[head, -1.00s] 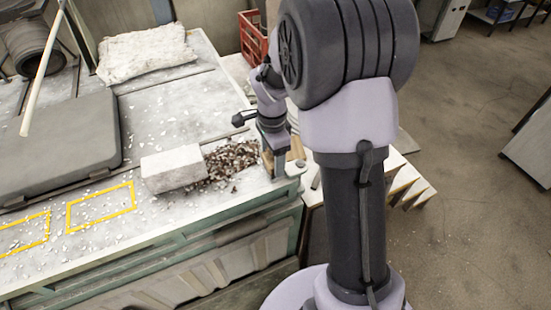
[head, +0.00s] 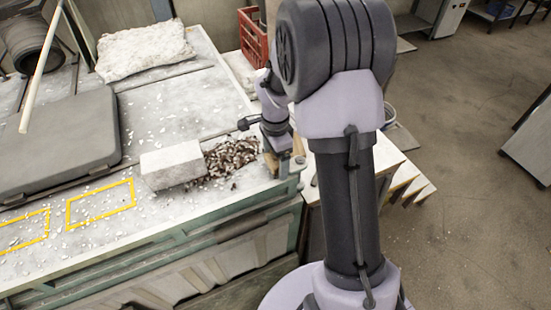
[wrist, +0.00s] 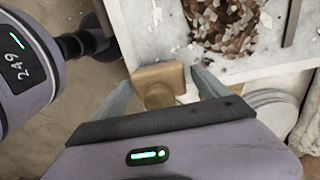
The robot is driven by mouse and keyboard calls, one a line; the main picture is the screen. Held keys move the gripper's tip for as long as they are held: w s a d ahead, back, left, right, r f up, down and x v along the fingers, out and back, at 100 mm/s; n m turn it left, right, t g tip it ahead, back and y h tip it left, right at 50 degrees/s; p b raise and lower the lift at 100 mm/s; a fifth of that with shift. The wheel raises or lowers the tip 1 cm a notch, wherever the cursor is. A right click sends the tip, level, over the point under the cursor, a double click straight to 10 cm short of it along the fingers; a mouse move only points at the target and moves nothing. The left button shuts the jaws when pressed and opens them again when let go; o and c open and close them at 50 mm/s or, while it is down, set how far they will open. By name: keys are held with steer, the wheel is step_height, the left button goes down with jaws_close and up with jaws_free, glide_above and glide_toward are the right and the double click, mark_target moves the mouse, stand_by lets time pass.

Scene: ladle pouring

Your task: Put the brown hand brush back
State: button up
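The brown hand brush (wrist: 158,84) appears in the wrist view as a tan wooden block between my two fingers. The bristles are not clear in either view, and my arm hides part of this spot.
A pile of brown and white chips (head: 230,157) lies left of my gripper, beside a pale block (head: 172,167). Yellow outlines (head: 101,206) mark the bench front. A grey case (head: 60,145) lies at left. A red crate (head: 253,37) stands behind. Floor at right is open.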

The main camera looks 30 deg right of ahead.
step_height(320, 180, up, 12)
steer(key=shift+f+p, duration=0.1)
steer(key=shift+p, duration=0.75)
step_height(320, 180, up, 5)
steer(key=n, duration=0.2)
glide_above(271, 166)
steer(key=s+a+r+n+t, duration=0.3)
steer(key=s+a+r+n, duration=0.2)
steer(key=s+a+r, duration=0.3)
steer(key=s+a+n+t+y, duration=0.2)
steer(key=s+n, duration=0.4)
steer(key=s, duration=0.5)
steer(key=shift+s+a+f+n+t, duration=0.3)
steer(key=shift+a+f+t, duration=0.15)
steer(key=shift+a, duration=0.2)
